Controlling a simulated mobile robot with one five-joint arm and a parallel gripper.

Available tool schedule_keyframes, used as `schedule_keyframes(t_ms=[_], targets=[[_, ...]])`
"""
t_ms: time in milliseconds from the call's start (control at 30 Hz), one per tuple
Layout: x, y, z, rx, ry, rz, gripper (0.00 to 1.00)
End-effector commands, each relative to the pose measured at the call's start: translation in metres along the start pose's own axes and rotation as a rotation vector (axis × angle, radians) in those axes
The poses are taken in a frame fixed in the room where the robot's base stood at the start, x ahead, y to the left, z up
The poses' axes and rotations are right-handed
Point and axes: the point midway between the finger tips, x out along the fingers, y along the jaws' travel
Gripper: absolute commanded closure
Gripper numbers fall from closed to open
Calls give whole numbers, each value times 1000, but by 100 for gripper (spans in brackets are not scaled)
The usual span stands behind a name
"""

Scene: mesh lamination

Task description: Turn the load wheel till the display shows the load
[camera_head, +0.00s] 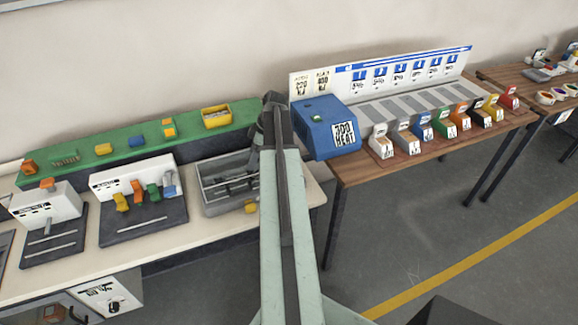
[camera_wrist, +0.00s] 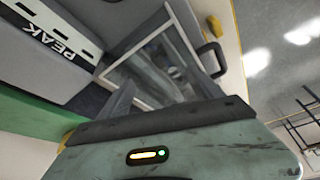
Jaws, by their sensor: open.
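A white panel with a small black knob (camera_head: 114,306) hangs below the front edge of the left bench; its printing is too small to read. I cannot tell whether this knob is the load wheel. No lit load reading can be made out. In the wrist view my gripper (camera_wrist: 163,97) is open, with nothing seen between its fingers. It is over a grey box with a clear lid and a black handle (camera_wrist: 212,60). A white device marked PEAK (camera_wrist: 52,32) is at the upper left of the wrist view.
The left bench (camera_head: 170,255) carries white devices on dark mats, a long green board (camera_head: 120,148) and the grey box (camera_head: 212,190). A blue box (camera_head: 318,115) and several coloured bins stand on the wooden table (camera_head: 345,175). Grey floor (camera_head: 420,225) is open in front.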

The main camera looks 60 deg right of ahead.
Motion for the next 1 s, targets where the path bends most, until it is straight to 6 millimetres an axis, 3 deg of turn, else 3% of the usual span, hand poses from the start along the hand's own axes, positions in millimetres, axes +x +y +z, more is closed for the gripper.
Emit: schedule_keyframes(t_ms=[33, 100, 200, 300, 567, 1000], targets=[[-12, 13, 36, 44, 9, 22, 25], [-27, 23, 74, 88, 19, 46, 25], [-43, 22, 118, 153, 18, 71, 25], [-51, 22, 141, 187, 17, 85, 25], [-46, 23, 146, 194, 16, 87, 25], [24, 29, 148, 193, 16, 87, 25]])
